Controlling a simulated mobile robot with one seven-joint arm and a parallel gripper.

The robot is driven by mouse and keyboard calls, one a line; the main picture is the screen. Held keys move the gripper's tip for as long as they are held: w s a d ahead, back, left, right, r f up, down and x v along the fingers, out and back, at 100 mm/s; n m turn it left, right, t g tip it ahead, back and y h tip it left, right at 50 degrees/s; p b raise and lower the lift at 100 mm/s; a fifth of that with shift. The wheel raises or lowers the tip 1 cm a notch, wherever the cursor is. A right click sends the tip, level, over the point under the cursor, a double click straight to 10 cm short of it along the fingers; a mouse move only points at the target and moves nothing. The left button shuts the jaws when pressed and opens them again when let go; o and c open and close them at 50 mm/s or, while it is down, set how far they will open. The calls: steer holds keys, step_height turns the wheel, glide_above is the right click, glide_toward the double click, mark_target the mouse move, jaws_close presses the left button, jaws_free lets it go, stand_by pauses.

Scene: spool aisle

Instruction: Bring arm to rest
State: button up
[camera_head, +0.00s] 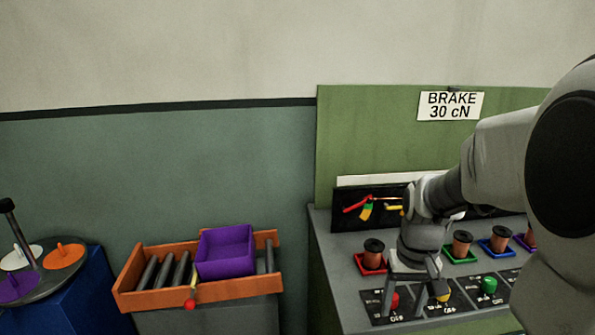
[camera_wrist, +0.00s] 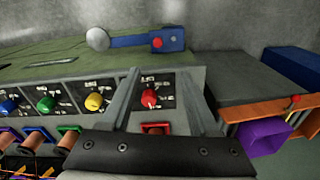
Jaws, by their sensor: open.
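My arm reaches in from the right in the head view, and my gripper (camera_head: 412,290) points down over the front of the grey bench (camera_head: 340,262). Its two fingers are apart with nothing held between them. In the wrist view my gripper (camera_wrist: 160,80) frames a red knob (camera_wrist: 149,98) between its fingers. The red knob (camera_head: 394,301) is near the left finger in the head view, and a yellow knob (camera_head: 442,292) is by the right finger. I cannot tell whether a finger touches either knob. A green knob (camera_head: 489,285) stands farther right.
Copper spools stand in coloured trays behind the knobs, such as the red tray (camera_head: 371,267). A green backboard carries a brake sign (camera_head: 450,105). Left of the bench are an orange rack (camera_head: 200,293) with a purple bin (camera_head: 225,252) and a round turntable (camera_head: 62,272).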

steer(key=s+a+r+t+p, duration=0.1)
steer(key=s+a+r+p, duration=0.1)
steer(key=r, duration=0.4)
steer(key=s+a+r+n+t+p, duration=0.1)
steer(key=s+a+r+t+p, duration=0.1)
steer(key=s+a+r, duration=0.2)
steer(key=s+a+r+t+p, duration=0.2)
steer(key=s+a+r, duration=0.1)
steer(key=s+r, duration=0.3)
step_height(320, 180, up, 2)
steer(key=shift+s+a+n, duration=0.15)
steer(key=shift+a+n, duration=0.15)
steer(key=shift+n, duration=0.1)
steer(key=shift+d, duration=0.1)
